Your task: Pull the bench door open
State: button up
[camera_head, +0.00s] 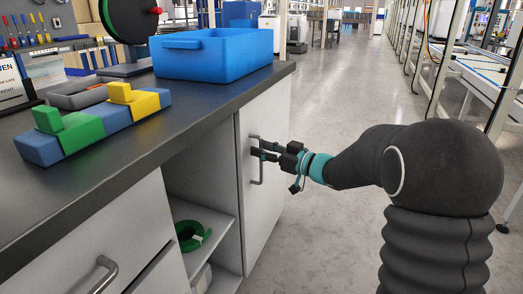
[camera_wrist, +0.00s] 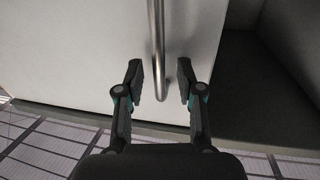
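The bench door (camera_head: 265,205) is a plain light panel below the worktop, right of an open shelf bay. It looks about in line with the bench front; I cannot tell whether it stands slightly ajar. Its grey vertical bar handle (camera_head: 254,175) is near the door's left edge. My gripper (camera_head: 262,151) is at the handle's upper part. In the wrist view, my gripper (camera_wrist: 160,80) is open, with one finger on each side of the handle (camera_wrist: 156,40) and gaps visible.
The open bay (camera_head: 205,210) holds a green ring (camera_head: 193,236) on a shelf. A drawer handle (camera_head: 104,273) sticks out at lower left. A blue bin (camera_head: 212,54) and coloured blocks (camera_head: 68,137) stand on the worktop (camera_head: 120,175).

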jog(key=shift+w+a, duration=0.25)
jog(key=shift+a, duration=0.1)
grip_shut()
jog(key=shift+d, duration=0.1)
